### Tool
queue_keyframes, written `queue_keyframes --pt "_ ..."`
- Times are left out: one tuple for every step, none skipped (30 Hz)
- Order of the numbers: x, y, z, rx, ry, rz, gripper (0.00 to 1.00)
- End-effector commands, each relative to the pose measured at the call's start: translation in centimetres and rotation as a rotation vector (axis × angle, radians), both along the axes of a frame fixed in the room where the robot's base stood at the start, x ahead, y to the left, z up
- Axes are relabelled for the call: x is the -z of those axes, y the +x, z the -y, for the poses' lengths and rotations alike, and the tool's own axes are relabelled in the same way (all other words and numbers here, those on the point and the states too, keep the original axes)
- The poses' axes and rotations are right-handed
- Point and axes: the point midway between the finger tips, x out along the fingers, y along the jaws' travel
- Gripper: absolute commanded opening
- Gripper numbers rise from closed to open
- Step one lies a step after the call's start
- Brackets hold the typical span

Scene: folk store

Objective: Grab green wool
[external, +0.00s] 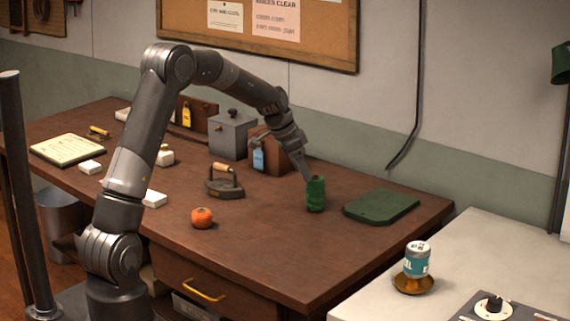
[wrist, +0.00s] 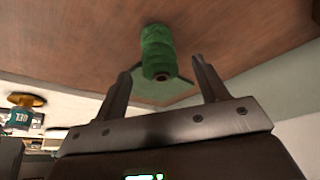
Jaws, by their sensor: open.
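The green wool (external: 316,194) is a rounded upright bundle on the brown wooden table, just left of a flat green board. In the wrist view the green wool (wrist: 158,52) shows beyond and between the two fingers, with a dark hole in its end. My gripper (wrist: 162,78) is open, with its fingers apart. In the external view my gripper (external: 307,178) is at the upper left of the wool, tilted down toward it. I cannot tell whether a finger touches the wool.
The green board (external: 383,206) lies right of the wool. An orange ball of wool (external: 202,218) and an old iron (external: 225,182) sit to the left. Boxes, one a grey box (external: 232,135), stand behind. The table's front centre is clear.

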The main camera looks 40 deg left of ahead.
Motion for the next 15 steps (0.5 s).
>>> queue_keyframes --pt "0.8 0.2 0.2 0.001 -0.001 -0.004 0.66" --pt "1.3 0.3 0.3 0.001 0.000 -0.005 0.66" --pt "1.9 0.5 0.5 0.001 -0.001 -0.004 0.66" --pt "2.4 0.7 0.6 0.001 -0.001 -0.004 0.66" --pt "2.8 0.8 0.8 0.002 -0.001 -0.005 0.66" --pt "3.4 1.0 0.9 0.001 -0.001 -0.004 0.66" --pt "3.6 1.1 0.9 0.001 0.000 -0.003 0.66" --pt "3.9 1.2 1.0 0.001 -0.001 -0.002 0.66" --pt "4.1 1.3 1.0 0.000 0.000 -0.001 0.66" --pt "4.3 1.4 1.1 0.001 -0.001 -0.002 0.66" --pt "4.4 1.4 1.1 0.001 0.000 -0.003 0.66" --pt "4.7 1.4 1.2 0.000 -0.001 -0.003 0.66" --pt "5.0 1.5 1.3 0.000 -0.001 -0.003 0.66" --pt "5.4 1.6 1.4 0.001 0.000 -0.003 0.66" --pt "5.9 1.7 1.6 0.000 0.001 -0.003 0.66"
